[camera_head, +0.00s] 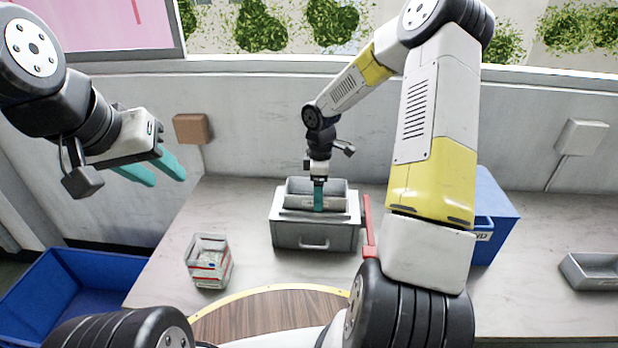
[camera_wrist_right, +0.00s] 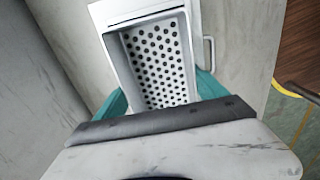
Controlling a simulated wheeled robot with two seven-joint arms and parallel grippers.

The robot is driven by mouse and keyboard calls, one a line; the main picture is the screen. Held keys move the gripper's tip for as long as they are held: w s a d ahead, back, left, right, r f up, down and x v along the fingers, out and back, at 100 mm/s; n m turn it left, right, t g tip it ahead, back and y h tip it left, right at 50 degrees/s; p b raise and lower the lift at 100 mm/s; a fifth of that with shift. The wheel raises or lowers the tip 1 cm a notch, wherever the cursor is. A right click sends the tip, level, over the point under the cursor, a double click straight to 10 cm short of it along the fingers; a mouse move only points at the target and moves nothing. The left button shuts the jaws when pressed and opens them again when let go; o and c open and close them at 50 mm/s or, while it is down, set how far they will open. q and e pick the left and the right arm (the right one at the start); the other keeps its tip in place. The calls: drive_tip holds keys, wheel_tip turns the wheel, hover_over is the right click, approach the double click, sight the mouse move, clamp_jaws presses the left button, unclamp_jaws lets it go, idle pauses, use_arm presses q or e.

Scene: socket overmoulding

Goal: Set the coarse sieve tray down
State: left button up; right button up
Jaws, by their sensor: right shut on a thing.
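The coarse sieve tray (camera_wrist_right: 160,60), a grey tray with a floor of round holes, shows in the right wrist view. In the head view the tray (camera_head: 330,187) sits at the top of a grey box with a front handle (camera_head: 315,236). I cannot tell whether it rests fully in the box. My right gripper (camera_head: 318,207) comes down from above and is shut on the tray; its teal fingers show beside the tray in the wrist view. My left gripper (camera_head: 160,172) is raised at the left, open and empty, its teal fingers apart.
A clear container with red bands (camera_head: 209,262) stands left of the box. A blue bin (camera_head: 60,290) is at the lower left. A blue box (camera_head: 497,215) and a grey tray (camera_head: 592,270) are at the right. A red bar (camera_head: 368,222) stands close beside the grey box.

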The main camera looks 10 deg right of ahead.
drive_tip(key=o, duration=1.4)
drive_tip(key=s+r+m+t, duration=0.1)
drive_tip(key=s+r+m, duration=0.15)
drive_tip(key=r, duration=0.75)
drive_tip(key=s+r+m, duration=0.1)
drive_tip(key=s+r, duration=0.3)
drive_tip(key=r, duration=0.6)
drive_tip(key=s+a+r+m+t, duration=0.1)
drive_tip(key=s+r+m, duration=0.1)
drive_tip(key=s, duration=0.4)
drive_tip(key=s+a+r+m+t+y, duration=0.1)
drive_tip(key=s+r+m+t, duration=0.1)
drive_tip(key=s+m, duration=0.3)
drive_tip(key=s+a+r+m+t+y, duration=0.1)
drive_tip(key=s+r+m+t, duration=0.1)
drive_tip(key=s, duration=0.4)
wheel_tip(320, 180, up, 2)
drive_tip(key=shift+s+r+m, duration=0.1)
drive_tip(key=shift+s+m, duration=0.2)
drive_tip(key=shift+m, duration=0.55)
